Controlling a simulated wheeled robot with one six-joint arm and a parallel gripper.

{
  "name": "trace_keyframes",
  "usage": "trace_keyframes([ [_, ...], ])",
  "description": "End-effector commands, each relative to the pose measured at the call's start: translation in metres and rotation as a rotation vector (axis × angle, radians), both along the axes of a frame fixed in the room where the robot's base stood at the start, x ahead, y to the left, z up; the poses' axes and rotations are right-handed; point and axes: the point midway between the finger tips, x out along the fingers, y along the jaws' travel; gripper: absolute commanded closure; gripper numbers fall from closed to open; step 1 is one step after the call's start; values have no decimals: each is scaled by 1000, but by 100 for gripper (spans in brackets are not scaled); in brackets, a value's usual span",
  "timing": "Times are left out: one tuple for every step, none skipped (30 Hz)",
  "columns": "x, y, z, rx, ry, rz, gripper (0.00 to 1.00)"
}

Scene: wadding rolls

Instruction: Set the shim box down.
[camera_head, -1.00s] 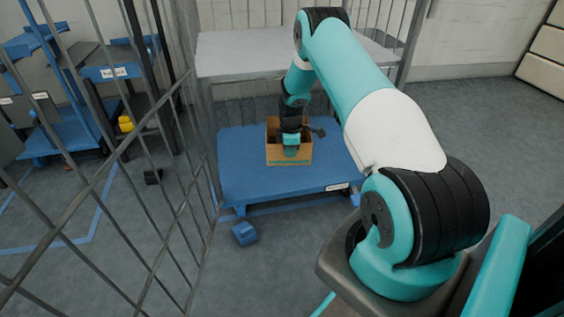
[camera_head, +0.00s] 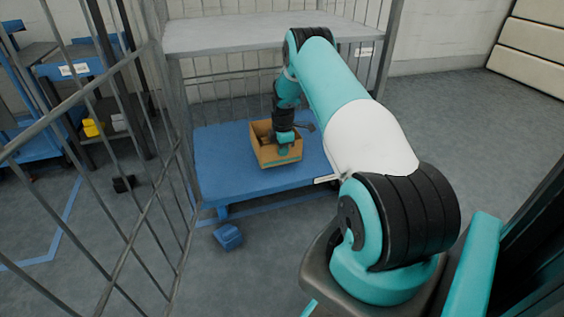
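The shim box, an open brown cardboard box (camera_head: 267,158), is at the blue lower deck (camera_head: 225,172) of a caged trolley. It looks slightly turned, and I cannot tell whether its base touches the deck. My gripper (camera_head: 284,146) reaches down at the box's right side, partly inside its opening. The fingertips are too small and hidden by the box and wrist to show whether they grip the wall.
A grey upper shelf (camera_head: 250,36) lies above and behind the deck. Grey cage bars (camera_head: 120,170) stand at the left. A blue block (camera_head: 228,236) lies on the floor in front. A yellow item (camera_head: 91,128) sits on a rack at left. Deck surface is free left of the box.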

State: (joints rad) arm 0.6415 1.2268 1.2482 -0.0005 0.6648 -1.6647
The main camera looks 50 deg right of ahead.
Motion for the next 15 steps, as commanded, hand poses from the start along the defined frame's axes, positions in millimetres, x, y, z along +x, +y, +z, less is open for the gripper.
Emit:
trace_keyframes([
  [0,0,-12,0,0,-1,100],
  [0,-1,-17,0,0,-1,100],
  [0,-1,-25,-1,-1,-1,100],
  [0,-1,-31,-1,-1,-1,100],
  [-1,-1,-36,-1,-1,-2,100],
  [-1,-2,-40,-1,-1,-3,100],
  [0,-2,-42,-1,-2,-3,100],
  [0,-2,-43,-1,-2,-3,100],
  [0,-2,-42,-2,-3,-3,100],
  [0,-2,-41,-2,-3,-3,100],
  [0,-2,-40,-2,-3,-3,100],
  [0,-2,-40,-1,-2,-3,100],
  [0,-2,-40,-1,-2,-3,100],
  [0,-2,-40,-1,-2,-3,100],
  [-1,-2,-41,-1,-2,-3,100],
])
